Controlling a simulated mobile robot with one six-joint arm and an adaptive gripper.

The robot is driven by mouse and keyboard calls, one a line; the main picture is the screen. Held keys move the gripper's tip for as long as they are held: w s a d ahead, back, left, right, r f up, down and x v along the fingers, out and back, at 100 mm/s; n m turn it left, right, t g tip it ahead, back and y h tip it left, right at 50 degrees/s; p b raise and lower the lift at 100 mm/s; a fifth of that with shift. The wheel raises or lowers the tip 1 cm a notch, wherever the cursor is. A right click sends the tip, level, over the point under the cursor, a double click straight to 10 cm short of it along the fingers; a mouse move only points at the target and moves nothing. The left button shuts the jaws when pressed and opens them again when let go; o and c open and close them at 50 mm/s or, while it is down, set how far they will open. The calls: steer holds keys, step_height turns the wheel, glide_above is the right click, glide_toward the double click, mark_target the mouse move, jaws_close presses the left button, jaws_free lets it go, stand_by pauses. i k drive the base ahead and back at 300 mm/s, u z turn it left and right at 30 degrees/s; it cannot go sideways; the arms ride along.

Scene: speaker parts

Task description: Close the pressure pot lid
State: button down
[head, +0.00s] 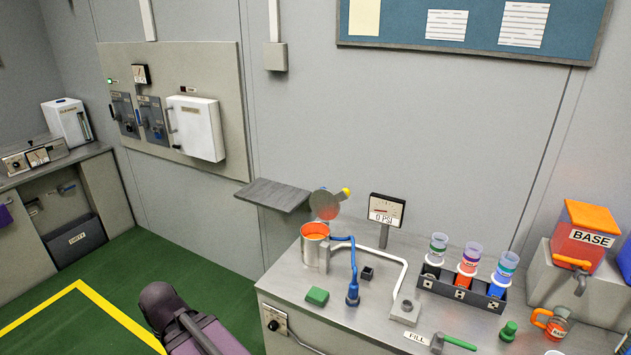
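The pressure pot (313,255) is a metal cylinder at the left end of the grey workbench, with orange showing inside its open top. Its round grey lid (325,204) stands raised behind the pot, tilted up, with a yellow knob (346,192) at its upper right. An orange patch shows on the lid's face. A blue hose with a blue fitting (352,298) runs beside the pot. Part of my arm, purple and dark, shows at the bottom left of centre, in front of the bench. My gripper is not in view.
A gauge sign (386,209) reading 0 PSI stands right of the pot. A green block (317,296) lies in front. A rack (462,284) with three coloured cups, a green-handled tool (452,343) and a BASE dispenser (583,235) stand further right. A grey shelf (273,194) juts out behind left.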

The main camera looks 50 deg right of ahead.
mark_target(325, 204)
steer(key=z, duration=0.4)
steer(key=i, duration=1.1)
steer(key=z, duration=0.5)
